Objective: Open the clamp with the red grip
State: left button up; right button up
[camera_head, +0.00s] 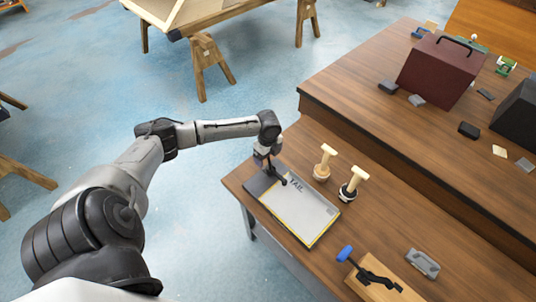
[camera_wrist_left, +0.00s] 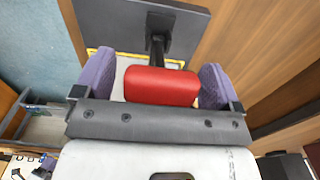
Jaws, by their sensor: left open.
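The clamp's red grip (camera_wrist_left: 162,86) shows in the left wrist view at the end of a black lever (camera_wrist_left: 157,48). It lies between the two purple fingers of my left gripper (camera_wrist_left: 156,72), which are apart, with a small gap on either side. In the head view my left gripper (camera_head: 264,162) is over the far left end of the board marked TAIL (camera_head: 302,213). A black clamp part (camera_head: 282,180) shows just beside it; the red grip is hidden there. My right gripper is not in view.
Two pale-handled stamp-like tools (camera_head: 325,161) stand right of the board. A clamp with a blue grip (camera_head: 345,253) sits on a wooden block near the front. A grey part (camera_head: 423,263) lies beside it. A dark red box (camera_head: 440,72) stands on the raised bench at right.

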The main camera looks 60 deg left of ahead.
pick_arm(q)
jog(key=shift+c, duration=0.3)
jog(key=c, duration=1.2)
jog(key=shift+d, duration=0.1)
